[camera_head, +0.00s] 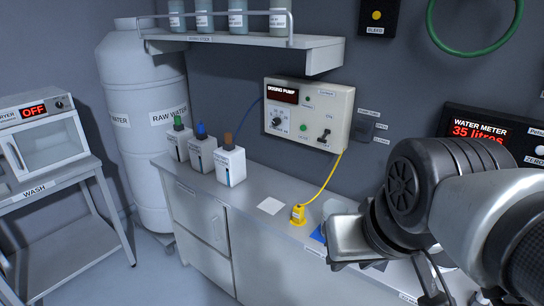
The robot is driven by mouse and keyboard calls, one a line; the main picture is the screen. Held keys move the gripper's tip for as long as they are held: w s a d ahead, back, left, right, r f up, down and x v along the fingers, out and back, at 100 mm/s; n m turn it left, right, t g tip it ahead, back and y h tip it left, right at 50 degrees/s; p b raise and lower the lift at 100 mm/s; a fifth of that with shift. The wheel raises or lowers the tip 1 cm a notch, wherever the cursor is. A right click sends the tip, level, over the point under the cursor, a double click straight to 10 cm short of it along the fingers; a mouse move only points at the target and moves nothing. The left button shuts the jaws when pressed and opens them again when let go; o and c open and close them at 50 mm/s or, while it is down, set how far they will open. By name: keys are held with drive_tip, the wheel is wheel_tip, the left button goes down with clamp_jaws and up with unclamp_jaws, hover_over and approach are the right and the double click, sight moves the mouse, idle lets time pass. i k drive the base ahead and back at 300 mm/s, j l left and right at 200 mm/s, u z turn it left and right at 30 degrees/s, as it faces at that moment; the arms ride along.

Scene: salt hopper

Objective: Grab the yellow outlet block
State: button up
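The yellow outlet block (298,214) stands on the grey counter (250,220), near its front edge, just right of a white square. A yellow cord (327,182) runs from it up to the dosing pump box (308,115) on the wall. My arm reaches in from the right, and its end (345,240) is over the counter, to the right of the block and apart from it in the picture. The fingers cannot be made out, so whether they are open or shut does not show.
Three white bottles with green, blue and orange tops (203,155) stand left on the counter. A blue item (318,235) lies between the block and my arm, partly hidden. A shelf (250,41) with several jars juts out above. The counter between bottles and block is mostly clear.

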sight(298, 211)
drive_tip(key=i+j+z, duration=0.3)
drive_tip(key=i+j, duration=0.2)
drive_tip(key=j, duration=0.3)
drive_tip(key=i+j+z, duration=0.4)
drive_tip(key=i+j, duration=0.15)
drive_tip(key=j, duration=0.15)
drive_tip(key=j+z, duration=0.1)
drive_tip(key=j, duration=0.4)
drive_tip(key=k, duration=0.05)
